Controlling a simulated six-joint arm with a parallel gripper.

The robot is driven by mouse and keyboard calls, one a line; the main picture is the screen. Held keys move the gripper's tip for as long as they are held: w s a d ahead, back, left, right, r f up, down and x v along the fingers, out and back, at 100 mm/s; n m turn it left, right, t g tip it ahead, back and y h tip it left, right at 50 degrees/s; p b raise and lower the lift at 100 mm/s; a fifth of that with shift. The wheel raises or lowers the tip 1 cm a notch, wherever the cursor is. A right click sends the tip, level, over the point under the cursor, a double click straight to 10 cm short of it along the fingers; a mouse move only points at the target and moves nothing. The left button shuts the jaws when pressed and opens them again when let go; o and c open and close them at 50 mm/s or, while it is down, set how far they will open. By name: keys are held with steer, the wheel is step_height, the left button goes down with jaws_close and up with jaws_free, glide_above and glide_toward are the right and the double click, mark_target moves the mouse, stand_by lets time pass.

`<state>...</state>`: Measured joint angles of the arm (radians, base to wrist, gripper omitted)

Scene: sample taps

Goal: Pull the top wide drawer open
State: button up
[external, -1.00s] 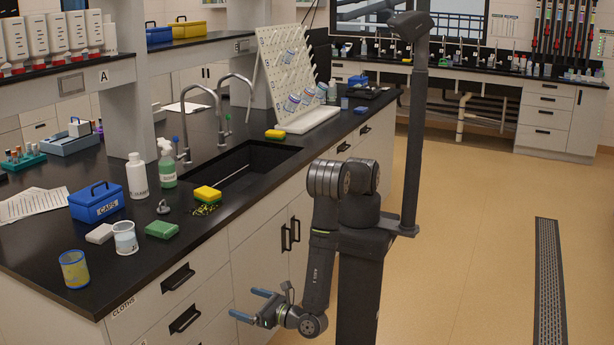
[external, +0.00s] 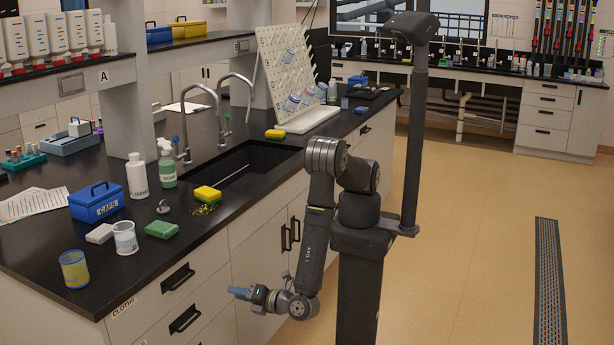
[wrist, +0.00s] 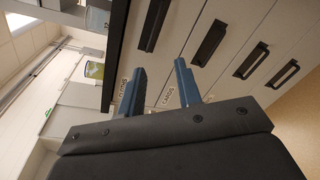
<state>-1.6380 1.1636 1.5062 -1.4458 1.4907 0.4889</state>
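The top wide drawer (external: 150,299) is a white front under the black counter, labelled CLOTHS, with a dark bar handle (external: 178,277). It looks shut. In the wrist view, which is turned on its side, this handle (wrist: 152,25) lies beyond the fingers. The drawer below has a similar handle (external: 185,318). My gripper (external: 236,292) is in front of the cabinet, to the right of both handles and apart from them. In the wrist view my gripper (wrist: 158,66) has its two blue fingers spread and empty. In the external view the fingers overlap.
The black countertop (external: 60,230) overhangs the drawers. A yellow-blue cup (external: 74,269), a white cup (external: 125,238) and a green sponge (external: 162,229) stand near its front edge. Cupboard doors (external: 262,262) are behind my arm. The floor to the right is clear.

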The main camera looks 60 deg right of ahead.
steer(key=w+f+m+g, duration=0.1)
steer(key=w+m, duration=0.6)
steer(key=w, duration=1.1)
steer(key=shift+a, duration=0.35)
steer(key=shift+c, duration=0.4)
jaws_close()
